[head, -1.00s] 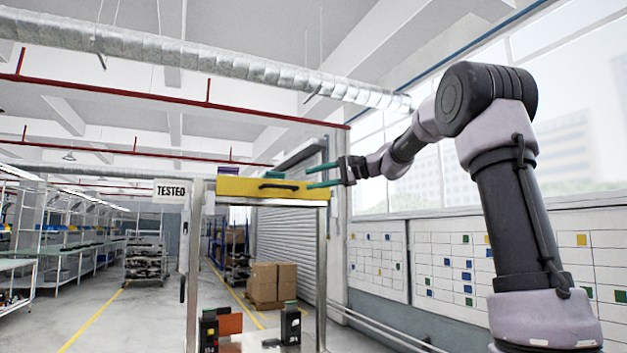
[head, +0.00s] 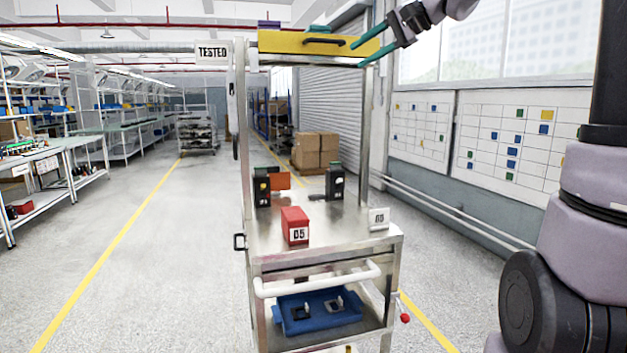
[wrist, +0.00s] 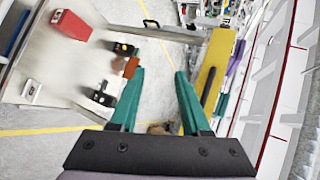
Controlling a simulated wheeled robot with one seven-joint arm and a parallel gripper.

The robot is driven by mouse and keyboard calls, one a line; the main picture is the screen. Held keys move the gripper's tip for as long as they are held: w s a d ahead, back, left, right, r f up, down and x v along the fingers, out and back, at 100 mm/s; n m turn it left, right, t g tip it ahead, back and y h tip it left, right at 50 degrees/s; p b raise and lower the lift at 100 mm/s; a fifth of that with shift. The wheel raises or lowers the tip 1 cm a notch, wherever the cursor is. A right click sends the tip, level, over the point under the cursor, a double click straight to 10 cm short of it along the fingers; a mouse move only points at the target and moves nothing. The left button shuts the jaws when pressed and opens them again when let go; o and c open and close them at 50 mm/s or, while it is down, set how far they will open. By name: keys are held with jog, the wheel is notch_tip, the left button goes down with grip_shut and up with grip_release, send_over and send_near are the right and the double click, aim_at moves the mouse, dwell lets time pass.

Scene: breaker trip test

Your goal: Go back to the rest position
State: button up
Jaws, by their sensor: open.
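My gripper (head: 356,56) is at the upper right of the head view, beside the right end of the yellow case (head: 290,43) on top of the cart frame. Its two green fingers are apart with nothing between them. In the wrist view my gripper (wrist: 160,72) is also open and empty, with the yellow case (wrist: 215,62) to the right of the fingers. I cannot tell whether a finger touches the case. The cart's steel top (head: 345,226) is well below the gripper.
A red block labelled 05 (head: 295,226), a small white tag (head: 379,219), two dark breakers (head: 262,188) (head: 335,184) and an orange piece (head: 281,180) are on the cart top. A blue tray (head: 320,312) is on the lower shelf. Open floor (head: 175,270) lies left.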

jog(key=s+d+f+n+h, duration=0.1)
jog(key=s+d+f+h, duration=0.3)
jog(key=s+f, duration=0.5)
jog(key=s+d+f+n+h, duration=0.1)
jog(key=s+d+f+h, duration=0.3)
jog(key=s, duration=1.2)
jog(key=d+f, duration=0.3)
jog(key=f, duration=0.3)
jog(key=shift+d+f+n+h, duration=0.15)
jog(key=shift+d+n+h, duration=0.15)
jog(key=shift+h, duration=0.1)
